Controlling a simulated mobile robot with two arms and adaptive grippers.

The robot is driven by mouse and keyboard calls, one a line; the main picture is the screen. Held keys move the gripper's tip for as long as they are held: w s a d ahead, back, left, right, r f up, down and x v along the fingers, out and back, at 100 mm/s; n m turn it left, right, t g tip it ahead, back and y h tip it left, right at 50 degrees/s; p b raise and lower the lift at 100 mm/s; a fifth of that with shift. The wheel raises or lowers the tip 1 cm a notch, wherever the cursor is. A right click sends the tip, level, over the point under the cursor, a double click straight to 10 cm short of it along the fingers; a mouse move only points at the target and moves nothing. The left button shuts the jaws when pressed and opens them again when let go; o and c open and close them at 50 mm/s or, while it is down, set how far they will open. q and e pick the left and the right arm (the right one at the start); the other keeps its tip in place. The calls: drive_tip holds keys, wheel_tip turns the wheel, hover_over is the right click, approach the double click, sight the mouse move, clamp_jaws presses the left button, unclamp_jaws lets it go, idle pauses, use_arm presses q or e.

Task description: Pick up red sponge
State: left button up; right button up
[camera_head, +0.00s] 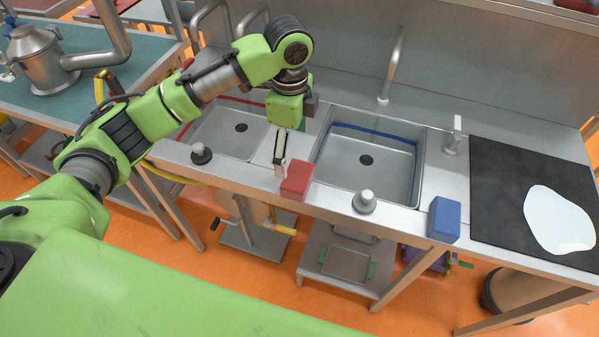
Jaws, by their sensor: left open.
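The red sponge (296,180) is a small red block on the front rim of the steel sink counter, between the two basins. My left gripper (279,168) points down just left of and behind the sponge. Its jaws are open, and one finger shows close to the sponge. I cannot tell whether it touches the sponge. My right gripper is not in view.
A blue sponge (444,218) sits on the front rim further right. A tall faucet (391,66) rises behind the right basin (397,178). A black mat (500,215) lies at right.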

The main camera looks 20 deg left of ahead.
sight(294, 174)
use_arm(q)
drive_tip(key=f, duration=0.3)
drive_tip(key=shift+s+f, duration=0.15)
drive_tip(key=shift+s, duration=0.1)
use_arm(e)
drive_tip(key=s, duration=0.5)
use_arm(q)
drive_tip(key=shift+w+f+p, duration=0.2)
drive_tip(key=shift+f, duration=0.4)
drive_tip(key=shift+w+f+p, duration=0.15)
drive_tip(key=shift+f+p, duration=0.05)
drive_tip(key=shift+f, duration=0.35)
drive_tip(key=shift+s+d+f+p, duration=0.15)
drive_tip(key=shift+d+f+p, duration=0.05)
drive_tip(key=shift+f+p, duration=0.75)
wheel_tip(294, 174, down, 4)
drive_tip(key=shift+r, duration=0.2)
drive_tip(key=c, duration=1)
drive_tip(key=shift+r, duration=0.1)
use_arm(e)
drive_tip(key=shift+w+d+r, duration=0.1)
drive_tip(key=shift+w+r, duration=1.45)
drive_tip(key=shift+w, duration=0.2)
